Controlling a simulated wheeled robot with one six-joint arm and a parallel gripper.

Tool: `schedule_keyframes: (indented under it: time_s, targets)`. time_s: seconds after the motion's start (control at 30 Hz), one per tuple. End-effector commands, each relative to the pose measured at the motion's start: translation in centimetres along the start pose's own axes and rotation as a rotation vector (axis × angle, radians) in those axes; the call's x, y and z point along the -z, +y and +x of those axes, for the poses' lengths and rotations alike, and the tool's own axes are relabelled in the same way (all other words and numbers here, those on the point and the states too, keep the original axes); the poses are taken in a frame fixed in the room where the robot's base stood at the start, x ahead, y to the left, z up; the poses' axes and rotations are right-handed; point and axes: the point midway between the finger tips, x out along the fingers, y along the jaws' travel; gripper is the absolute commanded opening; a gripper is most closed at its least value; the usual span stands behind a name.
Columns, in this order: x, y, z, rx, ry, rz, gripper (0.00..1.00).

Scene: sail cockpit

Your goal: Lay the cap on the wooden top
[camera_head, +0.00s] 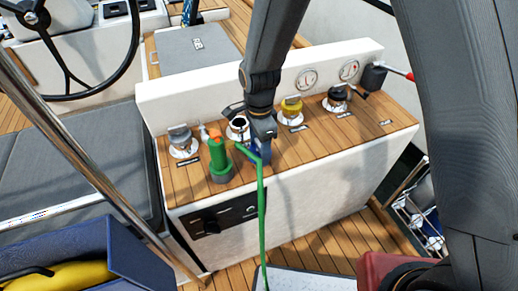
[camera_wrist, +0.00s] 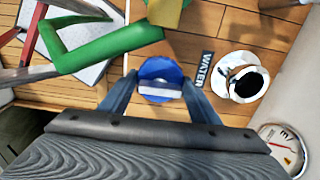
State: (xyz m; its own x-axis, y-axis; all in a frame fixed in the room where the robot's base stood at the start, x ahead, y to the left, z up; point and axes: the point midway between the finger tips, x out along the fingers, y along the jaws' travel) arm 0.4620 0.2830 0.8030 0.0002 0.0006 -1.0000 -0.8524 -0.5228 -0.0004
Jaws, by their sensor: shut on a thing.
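My gripper (camera_head: 262,143) points down over the wooden top (camera_head: 350,133) of the white console. It is shut on a blue cap (camera_wrist: 158,70), gripping its pale raised bar between the fingers. In the head view the blue cap (camera_head: 263,157) shows partly behind the gripper, near the top's front edge. I cannot tell whether it touches the wood. An uncapped filler with a black hole and white rim (camera_wrist: 246,83) lies to the right of the cap in the wrist view, beside a WATER label (camera_wrist: 205,68). The same filler (camera_head: 238,125) is behind my gripper in the head view.
A green bottle-like thing (camera_head: 219,160) with an orange top stands left of my gripper. Grey (camera_head: 181,140), yellow (camera_head: 291,109) and black (camera_head: 338,98) caps line the top. Its right end is mostly bare.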

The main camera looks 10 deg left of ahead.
Motion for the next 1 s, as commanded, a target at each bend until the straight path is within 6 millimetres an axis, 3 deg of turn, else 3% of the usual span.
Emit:
schedule_keyframes:
  time_s: [0.1, 0.5, 0.53, 0.63, 1.0]
  targets:
    - [0.00, 0.05, 0.99, -0.001, 0.000, 0.000, 0.30]
    - [0.01, 0.00, 1.43, 0.000, 0.000, 0.000, 0.30]
    - [0.01, 0.00, 1.42, 0.000, 0.000, -0.001, 0.60]
    - [0.00, 0.00, 1.39, 0.000, 0.000, -0.001, 0.75]
    - [0.00, -0.02, 0.96, 0.001, 0.000, -0.001, 0.75]
